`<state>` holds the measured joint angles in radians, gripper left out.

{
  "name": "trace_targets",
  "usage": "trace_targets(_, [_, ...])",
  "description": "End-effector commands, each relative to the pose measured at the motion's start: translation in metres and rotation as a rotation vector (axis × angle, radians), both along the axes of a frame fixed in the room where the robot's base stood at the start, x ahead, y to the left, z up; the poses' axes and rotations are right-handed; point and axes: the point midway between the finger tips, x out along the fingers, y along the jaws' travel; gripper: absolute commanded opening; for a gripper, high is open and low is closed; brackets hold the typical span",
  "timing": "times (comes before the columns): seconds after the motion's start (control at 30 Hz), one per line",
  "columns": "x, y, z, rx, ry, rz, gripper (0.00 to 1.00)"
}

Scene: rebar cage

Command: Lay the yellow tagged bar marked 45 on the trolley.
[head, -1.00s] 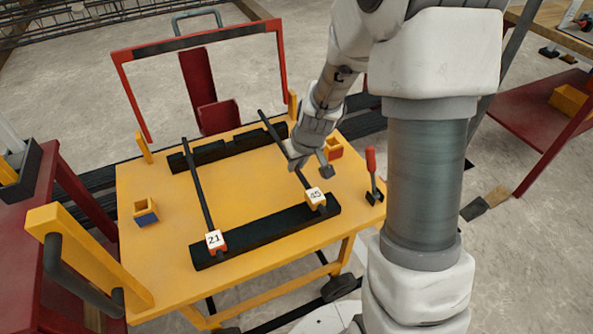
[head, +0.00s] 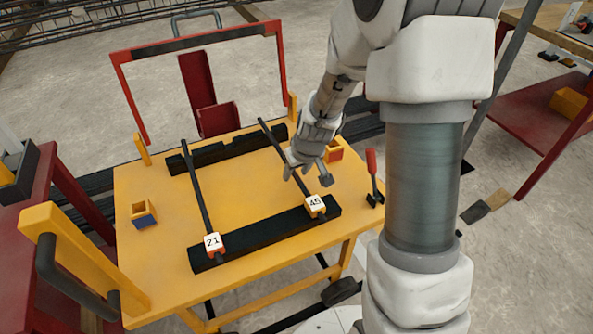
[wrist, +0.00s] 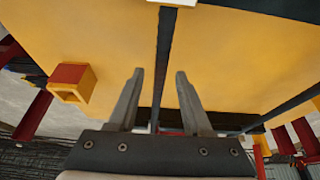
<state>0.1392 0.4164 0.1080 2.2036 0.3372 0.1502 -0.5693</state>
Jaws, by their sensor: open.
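The bar marked 45 (head: 270,135) is a thin dark rod. Its yellow-sided tag (head: 315,204) with a white face sits at the near end. The bar lies across the two black supports on the yellow trolley (head: 262,182). My gripper (head: 307,177) is open over the near half of this bar, with one finger to each side of it in the head view. In the wrist view the bar (wrist: 163,45) runs between the two open fingers, without visible contact. A white tag edge shows at the top there.
A second dark bar (head: 197,185) with a red-sided tag 21 lies to the left on the same supports. Small boxes stand at left (head: 143,213) and right (head: 333,150). A red frame rises behind.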

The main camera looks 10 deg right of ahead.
Motion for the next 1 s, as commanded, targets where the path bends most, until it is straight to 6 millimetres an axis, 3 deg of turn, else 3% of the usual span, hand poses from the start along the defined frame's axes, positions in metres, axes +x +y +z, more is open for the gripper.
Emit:
trace_targets(0.17, [-0.004, -0.001, 0.017, -0.001, -0.002, 0.000, 0.49])
trace_targets(0.6, [-0.037, -0.008, 0.098, 0.000, -0.003, -0.001, 0.49])
trace_targets(0.87, [-0.046, -0.008, 0.117, -0.001, -0.002, 0.000, 0.49])
trace_targets(1.0, [-0.056, -0.005, 0.137, 0.002, -0.013, -0.006, 0.49])
